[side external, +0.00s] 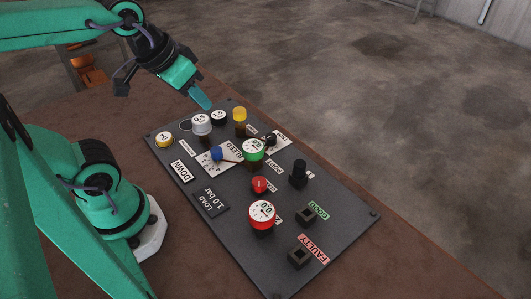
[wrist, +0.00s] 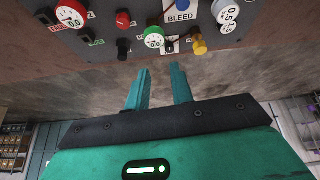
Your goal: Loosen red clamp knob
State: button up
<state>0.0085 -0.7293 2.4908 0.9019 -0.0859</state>
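The red clamp knob (side external: 260,185) is a small round red knob near the middle of the dark panel (side external: 190,220) in the side external view. In the wrist view, the red knob (wrist: 123,19) shows at the top, left of centre. My gripper (side external: 201,97) is raised near the panel's far end, well away from the red knob. In the wrist view, my gripper (wrist: 160,82) has its two teal fingers apart with nothing between them.
A larger red-rimmed gauge (side external: 262,213) stands close to the red knob. A green-rimmed gauge (side external: 253,150), a black knob (side external: 298,172), a yellow knob (side external: 239,115) and a blue knob (side external: 217,153) also rise from the panel. Two square sockets sit at the near right.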

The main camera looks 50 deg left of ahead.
jog(key=shift+s+a+m, duration=0.1)
jog(key=shift+s+m, duration=0.05)
jog(key=shift+m, duration=0.25)
jog(key=o, duration=0.7)
jog(key=m+g, duration=0.5)
jog(key=m, duration=1.2)
send_over(259, 181)
notch_tip(259, 181, down, 14)
jog(key=shift+r, duration=0.1)
jog(key=shift+f, duration=3.9)
